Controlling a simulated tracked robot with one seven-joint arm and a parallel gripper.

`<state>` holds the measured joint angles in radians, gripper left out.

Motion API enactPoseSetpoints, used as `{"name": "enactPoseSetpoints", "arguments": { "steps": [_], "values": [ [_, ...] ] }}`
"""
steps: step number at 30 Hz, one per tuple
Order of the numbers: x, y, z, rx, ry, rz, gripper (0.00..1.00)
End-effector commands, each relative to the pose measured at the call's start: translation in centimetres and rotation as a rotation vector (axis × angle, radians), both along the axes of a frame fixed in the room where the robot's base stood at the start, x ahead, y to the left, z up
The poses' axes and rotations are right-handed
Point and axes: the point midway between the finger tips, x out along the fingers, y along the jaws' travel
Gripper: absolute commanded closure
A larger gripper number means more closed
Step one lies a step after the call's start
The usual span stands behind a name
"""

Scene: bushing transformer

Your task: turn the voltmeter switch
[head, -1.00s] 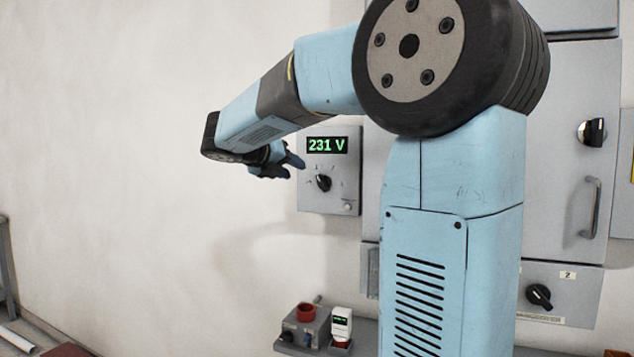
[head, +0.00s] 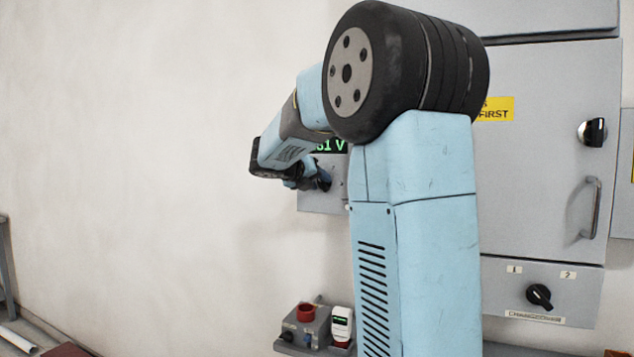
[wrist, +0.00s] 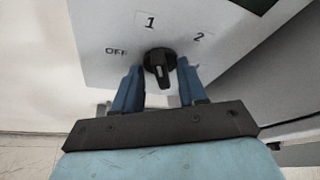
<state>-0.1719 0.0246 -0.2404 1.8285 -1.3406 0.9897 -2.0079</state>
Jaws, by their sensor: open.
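The voltmeter box (head: 316,201) is a grey panel on the wall, partly covered by my arm in the head view. Its green display (head: 331,146) is partly hidden and shows "1 V". In the wrist view its black rotary switch (wrist: 160,62) sits on the pale panel face (wrist: 105,35), with the labels OFF, 1 and 2 around it. My gripper (wrist: 157,80) is open, with one blue finger on each side of the switch. I cannot tell whether the fingers touch it. In the head view my gripper (head: 321,180) is in front of the box and hides the switch.
A grey cabinet (head: 540,150) with a handle (head: 591,207) and black knob (head: 592,132) stands on the right. Below it is a changeover switch (head: 539,296). A grey box with a red top (head: 306,313) and a white handheld device (head: 341,325) sit low in front. The wall at left is clear.

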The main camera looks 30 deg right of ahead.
Motion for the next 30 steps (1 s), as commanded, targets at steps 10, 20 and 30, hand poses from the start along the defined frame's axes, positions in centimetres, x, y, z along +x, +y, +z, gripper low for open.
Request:
{"name": "enactPoseSetpoints", "arguments": {
  "steps": [10, 20, 30],
  "values": [
    [-0.01, 0.0, 0.01, 0.0, 0.0, 0.0, 0.72],
    [0.0, 0.04, -0.01, 0.001, 0.0, 0.001, 1.0],
    [-0.01, 0.06, -0.02, 0.011, -0.013, 0.001, 1.0]
  ]
}}
